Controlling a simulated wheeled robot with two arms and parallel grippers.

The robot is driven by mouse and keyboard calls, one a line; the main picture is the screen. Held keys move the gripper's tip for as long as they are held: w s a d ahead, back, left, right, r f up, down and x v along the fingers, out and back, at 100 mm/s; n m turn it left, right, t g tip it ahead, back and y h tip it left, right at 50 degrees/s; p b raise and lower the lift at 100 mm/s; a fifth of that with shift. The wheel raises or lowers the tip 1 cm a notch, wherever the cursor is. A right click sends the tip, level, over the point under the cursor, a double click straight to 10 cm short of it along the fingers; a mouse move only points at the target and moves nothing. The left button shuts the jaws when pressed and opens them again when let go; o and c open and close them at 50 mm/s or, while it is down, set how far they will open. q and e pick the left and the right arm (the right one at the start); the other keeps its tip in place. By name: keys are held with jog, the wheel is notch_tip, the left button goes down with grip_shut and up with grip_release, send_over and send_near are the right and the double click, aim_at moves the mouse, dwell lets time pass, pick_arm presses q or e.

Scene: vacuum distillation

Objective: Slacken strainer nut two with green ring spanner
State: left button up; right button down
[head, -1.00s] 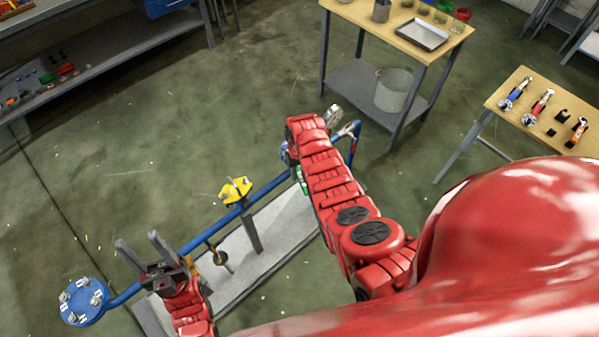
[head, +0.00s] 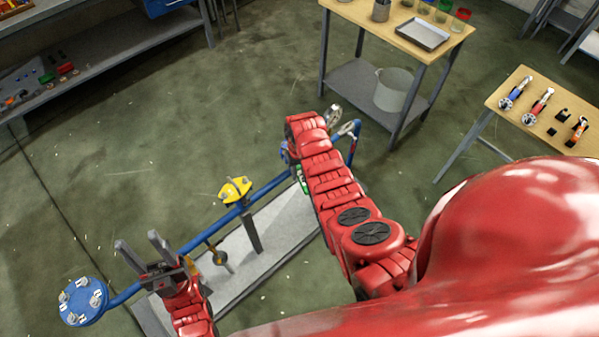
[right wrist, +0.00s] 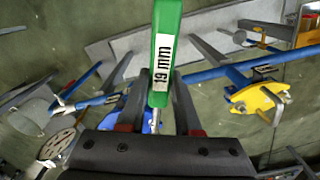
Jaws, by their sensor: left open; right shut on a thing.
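My right gripper (right wrist: 163,98) is shut on the green ring spanner (right wrist: 164,50), marked 19 mm, in the right wrist view. The green handle runs out of the top edge; a thin silver part shows between the fingers, and its ring end is hidden. In the head view my right arm covers most of this gripper, with a bit of green beside it. My left gripper (head: 139,246) is open and empty above the pipe's left end. A blue round flange (head: 83,301) with several bolts and nuts lies left of it. I cannot tell which nut is strainer nut two.
A blue pipe (head: 270,187) with a yellow fitting (head: 235,190) runs above a grey base plate (head: 275,240). A handwheel stands near the far end, close to my right arm. A wooden table (head: 405,22) and a tool table (head: 553,98) stand at the right. Open floor lies left.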

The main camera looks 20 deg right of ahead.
jog(key=shift+f+b, duration=1.5)
jog(key=shift+f, duration=0.15)
dwell(0.5)
jog(key=d+n+b, duration=0.2)
jog(key=shift+w+d+f, duration=0.1)
jog(key=shift+w+d, duration=0.05)
jog(key=shift+d, duration=0.2)
notch_tip(320, 180, up, 9)
jog(key=p, duration=0.3)
jog(key=shift+f, duration=0.2)
dwell(0.7)
